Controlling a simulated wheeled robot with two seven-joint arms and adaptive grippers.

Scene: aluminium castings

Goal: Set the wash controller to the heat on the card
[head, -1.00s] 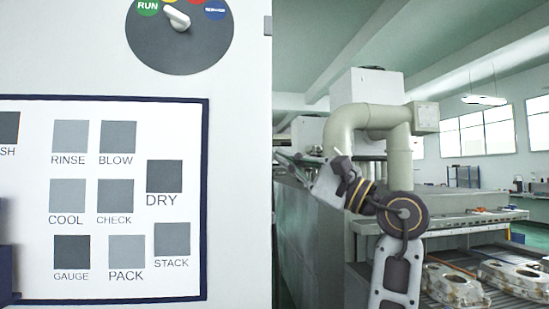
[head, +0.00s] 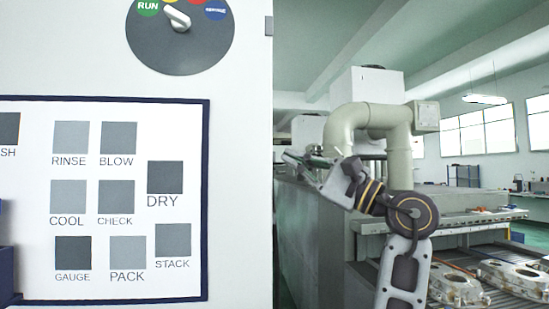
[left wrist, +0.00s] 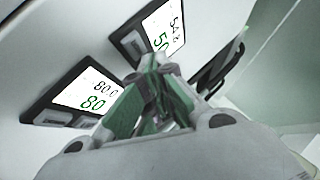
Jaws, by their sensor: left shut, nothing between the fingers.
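My left gripper (left wrist: 160,70) is shut and empty; its green-padded fingers meet at the tips in the left wrist view. Behind them a grey wall carries two black-framed displays. The left display (left wrist: 88,92) shows 80.0 above a green 80. The right display (left wrist: 165,28) shows what looks like 54.8 above a green 50, partly hidden by the fingers. The fingertips lie between them; whether they touch anything I cannot tell. In the head view the left gripper (head: 291,158) is small, beside the near panel's edge. I cannot make out the heat card. My right gripper is not in view.
A near white panel fills the head view's left, with a rotary selector (head: 178,30) marked RUN and a board of labelled squares (head: 190,110). A machine with a beige pipe (head: 345,125) stands behind my arm. Castings (head: 512,272) lie at lower right. A dark-framed item (left wrist: 220,65) sits right of the fingers.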

